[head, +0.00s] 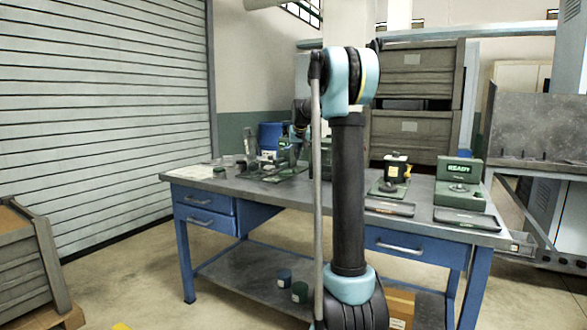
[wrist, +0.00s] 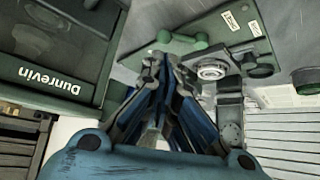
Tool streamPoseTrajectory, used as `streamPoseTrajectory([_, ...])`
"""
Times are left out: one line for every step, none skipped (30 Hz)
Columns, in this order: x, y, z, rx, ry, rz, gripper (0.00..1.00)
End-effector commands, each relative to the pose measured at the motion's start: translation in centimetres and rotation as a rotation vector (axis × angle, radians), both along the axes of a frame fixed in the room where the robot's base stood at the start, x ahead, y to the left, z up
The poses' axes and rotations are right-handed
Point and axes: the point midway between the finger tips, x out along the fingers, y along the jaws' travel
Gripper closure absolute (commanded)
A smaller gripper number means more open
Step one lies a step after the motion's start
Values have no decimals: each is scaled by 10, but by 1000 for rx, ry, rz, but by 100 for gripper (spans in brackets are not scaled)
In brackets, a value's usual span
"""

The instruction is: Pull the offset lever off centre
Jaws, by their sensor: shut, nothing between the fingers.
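In the wrist view my gripper (wrist: 162,62) is shut and empty, with its dark and blue fingers together in front of a green machine plate (wrist: 228,30). A green lever with a rounded knob (wrist: 198,41) lies across the plate, just beyond my fingertips. The picture does not show for sure whether my fingertips touch it. A pale ringed disc (wrist: 212,70) and a dark round knob (wrist: 259,67) are to its right. In the head view the green grinder (head: 287,157) stands on the workbench, left of my arm, with my gripper near it and mostly hidden.
A dark machine labelled Dunrevin (wrist: 62,50) is close on the left in the wrist view. On the workbench (head: 225,188) are a blue container (head: 270,136), a READY unit (head: 460,171) and dark trays (head: 390,208).

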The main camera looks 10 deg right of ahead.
Motion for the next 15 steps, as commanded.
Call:
streamPoseTrajectory([18, 1, 0, 0, -11, -1, 100])
streamPoseTrajectory([26, 1, 0, 1, -18, -1, 100])
streamPoseTrajectory([37, 1, 0, 2, -28, -2, 100])
streamPoseTrajectory([44, 1, 0, 1, -34, -2, 100])
streamPoseTrajectory([51, 2, -1, 2, -38, -2, 100])
streamPoseTrajectory([57, 2, -1, 2, -44, -2, 100])
streamPoseTrajectory([62, 2, -1, 2, -48, -3, 100])
streamPoseTrajectory([66, 2, -1, 2, -51, -3, 100])
streamPoseTrajectory([69, 2, -1, 2, -55, -3, 100])
streamPoseTrajectory([71, 2, -1, 2, -57, -3, 100])
streamPoseTrajectory([73, 2, -1, 2, -58, -3, 100])
streamPoseTrajectory([74, 2, -1, 2, -59, -3, 100])
streamPoseTrajectory([75, 2, -1, 2, -60, -3, 100])
streamPoseTrajectory([75, 2, -2, 2, -60, -3, 100])
streamPoseTrajectory([75, 2, -2, 2, -60, -3, 100])
